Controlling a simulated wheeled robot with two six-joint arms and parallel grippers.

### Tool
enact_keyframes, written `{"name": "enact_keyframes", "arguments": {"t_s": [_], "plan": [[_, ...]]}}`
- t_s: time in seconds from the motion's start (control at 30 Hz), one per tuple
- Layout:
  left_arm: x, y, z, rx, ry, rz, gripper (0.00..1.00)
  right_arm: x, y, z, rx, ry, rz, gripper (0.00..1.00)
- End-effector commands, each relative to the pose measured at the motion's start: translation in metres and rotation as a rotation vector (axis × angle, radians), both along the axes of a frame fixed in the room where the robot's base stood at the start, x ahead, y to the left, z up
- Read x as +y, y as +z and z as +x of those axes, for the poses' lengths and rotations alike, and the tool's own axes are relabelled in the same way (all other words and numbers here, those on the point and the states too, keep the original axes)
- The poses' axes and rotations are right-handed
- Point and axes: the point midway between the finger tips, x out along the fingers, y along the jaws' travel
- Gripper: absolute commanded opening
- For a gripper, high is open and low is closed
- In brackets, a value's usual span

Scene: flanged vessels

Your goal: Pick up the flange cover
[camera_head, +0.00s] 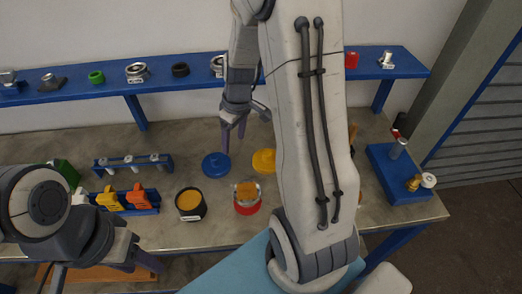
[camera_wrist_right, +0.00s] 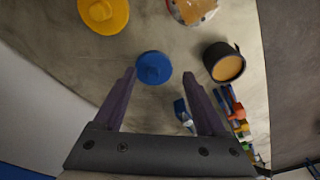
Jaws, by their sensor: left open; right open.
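Two round covers with raised knobs lie flat on the grey table, a blue one (camera_head: 216,165) and a yellow one (camera_head: 264,160). Either could be the flange cover. My right gripper (camera_head: 233,136) is open and empty, pointing down above and behind the blue cover. In the right wrist view the blue cover (camera_wrist_right: 154,68) lies ahead between the open fingertips (camera_wrist_right: 158,73), apart from them. The yellow cover (camera_wrist_right: 103,14) is at the top left there. My left gripper (camera_head: 140,262) is open at the table's front left; its fingers are partly hidden.
A black vessel (camera_head: 190,205) and a red vessel (camera_head: 247,207) with orange tops stand in front of the covers. A blue rack (camera_head: 133,161) and orange-handled tools (camera_head: 138,197) are to the left. A blue tray (camera_head: 385,165) is at right. A blue shelf (camera_head: 205,75) runs behind.

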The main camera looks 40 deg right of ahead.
Motion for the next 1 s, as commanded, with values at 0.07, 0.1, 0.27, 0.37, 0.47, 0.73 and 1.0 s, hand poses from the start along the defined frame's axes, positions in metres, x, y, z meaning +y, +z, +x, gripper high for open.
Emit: {"name": "enact_keyframes", "arguments": {"t_s": [0.07,0.1,0.27,0.37,0.47,0.73,1.0], "plan": [[0.0,0.002,0.0,0.0,0.0,0.0,0.5,-0.051,-0.018,0.001,-0.003,-0.055,-0.007,0.74],[0.0,0.002,0.0,0.0,0.0,0.0,0.5,-0.07,-0.025,0.0,-0.008,-0.068,-0.014,0.74],[0.0,0.003,0.0,0.0,0.0,0.0,0.5,-0.12,-0.044,-0.008,-0.018,-0.101,-0.029,0.74],[0.0,0.005,0.0,0.0,0.0,0.0,0.5,-0.13,-0.055,-0.01,-0.019,-0.106,-0.032,0.74],[0.0,0.008,0.0,0.0,0.0,0.0,0.5,-0.131,-0.071,-0.009,-0.016,-0.106,-0.031,0.74],[0.0,0.011,0.0,0.0,0.001,0.0,0.5,-0.13,-0.1,-0.004,-0.021,-0.105,-0.035,0.74],[0.0,0.021,0.0,0.0,0.001,0.0,0.5,-0.123,-0.131,-0.002,-0.016,-0.106,-0.032,0.74]]}}
